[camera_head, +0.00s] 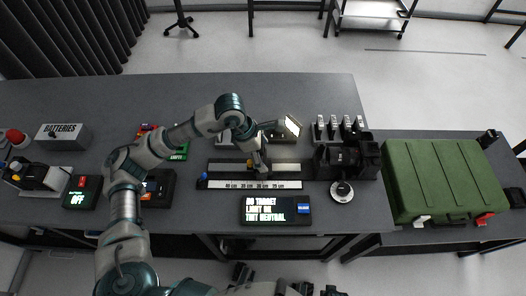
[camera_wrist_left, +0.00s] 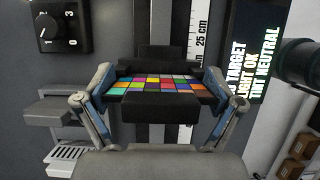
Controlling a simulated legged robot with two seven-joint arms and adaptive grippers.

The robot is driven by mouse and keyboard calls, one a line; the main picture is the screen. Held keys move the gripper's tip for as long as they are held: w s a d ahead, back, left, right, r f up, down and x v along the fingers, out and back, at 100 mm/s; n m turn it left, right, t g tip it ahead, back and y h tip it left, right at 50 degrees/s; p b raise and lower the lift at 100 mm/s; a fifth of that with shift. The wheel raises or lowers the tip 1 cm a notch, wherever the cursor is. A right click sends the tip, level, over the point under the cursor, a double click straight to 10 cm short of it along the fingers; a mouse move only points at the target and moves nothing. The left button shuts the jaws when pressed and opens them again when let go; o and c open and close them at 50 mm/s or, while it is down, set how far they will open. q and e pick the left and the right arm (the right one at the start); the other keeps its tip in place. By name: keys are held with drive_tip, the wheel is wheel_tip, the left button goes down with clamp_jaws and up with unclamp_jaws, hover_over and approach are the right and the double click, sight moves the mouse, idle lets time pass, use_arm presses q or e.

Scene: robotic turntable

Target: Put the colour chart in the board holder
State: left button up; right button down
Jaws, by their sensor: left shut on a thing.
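The colour chart (camera_wrist_left: 160,85), a board with rows of bright colour patches, lies between the fingers of my left gripper (camera_wrist_left: 158,88) in the left wrist view. The gripper is shut on it. In the head view my left gripper (camera_head: 257,168) points down over the rail (camera_head: 285,170) with its cm scale, at the middle of the table. Black blocks (camera_wrist_left: 166,60) show just beyond and in front of the chart, over the rail. I cannot tell which of them is the board holder, nor whether the chart touches it. My right gripper does not show.
A screen (camera_head: 275,210) reading "light OK" lies in front of the rail. A lit lamp (camera_head: 292,126) stands behind it. A black camera-like device (camera_head: 345,160) and a dial (camera_head: 342,191) are right of the rail. A green case (camera_head: 443,180) sits farther right.

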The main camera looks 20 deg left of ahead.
use_arm(q)
drive_tip(key=o, duration=0.6)
drive_tip(key=v, duration=1.2)
drive_tip(key=shift+f, duration=0.1)
